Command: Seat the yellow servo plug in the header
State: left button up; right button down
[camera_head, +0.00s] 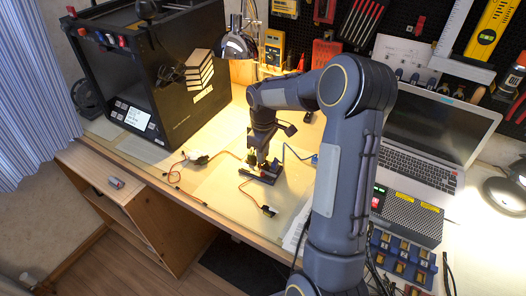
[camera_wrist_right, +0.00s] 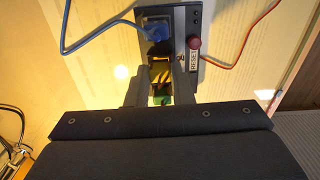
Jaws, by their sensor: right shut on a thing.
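The dark control box (camera_wrist_right: 180,20) has a blue plug (camera_wrist_right: 157,30) with a blue cable, a red knob (camera_wrist_right: 194,42) and a RESET label. In the head view the box (camera_head: 270,173) lies on the pale mat. My right gripper (camera_wrist_right: 161,84) is shut on the yellow servo plug (camera_wrist_right: 160,76), right at the near edge of the box. A green part shows below the plug between the fingers. The header is hidden by the fingers, so I cannot tell whether the plug is in it. In the head view my right gripper (camera_head: 261,160) points down at the box. My left gripper is not in view.
A white servo (camera_head: 195,158) and a black servo (camera_head: 268,211) with cables lie on the mat. A 3D printer (camera_head: 160,85) stands left. A laptop (camera_head: 425,135), a power supply (camera_head: 408,212) and a blue bin rack (camera_head: 402,258) stand right.

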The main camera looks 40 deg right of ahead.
jog(key=shift+f+b, duration=0.3)
jog(key=shift+f, duration=0.2)
jog(key=c, duration=1.2)
grip_release()
jog(key=shift+r, duration=0.15)
jog(key=shift+r+p, duration=2.05)
jog(key=shift+r, duration=0.35)
